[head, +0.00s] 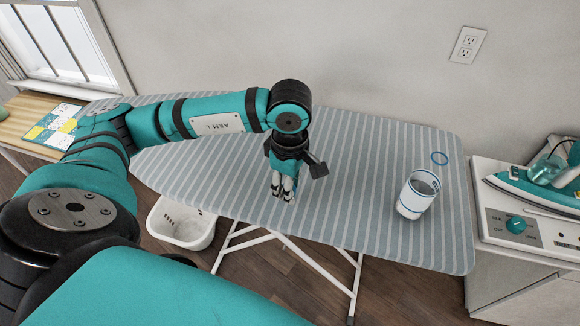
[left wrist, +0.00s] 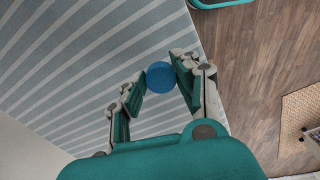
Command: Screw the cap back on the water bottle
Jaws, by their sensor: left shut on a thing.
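My left gripper (head: 283,196) points down above the middle of the striped ironing board (head: 350,150). In the left wrist view its fingers (left wrist: 161,82) are closed on a round blue cap (left wrist: 160,75). The cap is hidden in the head view. The water bottle (head: 412,199) appears to be the white, blue-marked vessel at the right part of the board, well right of the gripper. My right gripper is not in view.
A white basket (head: 182,222) stands on the floor below the board. At the right, a teal iron (head: 535,190) sits on a white cabinet with a knob (head: 516,224). A wooden table (head: 25,120) with a patterned sheet is at the left. The board between gripper and bottle is clear.

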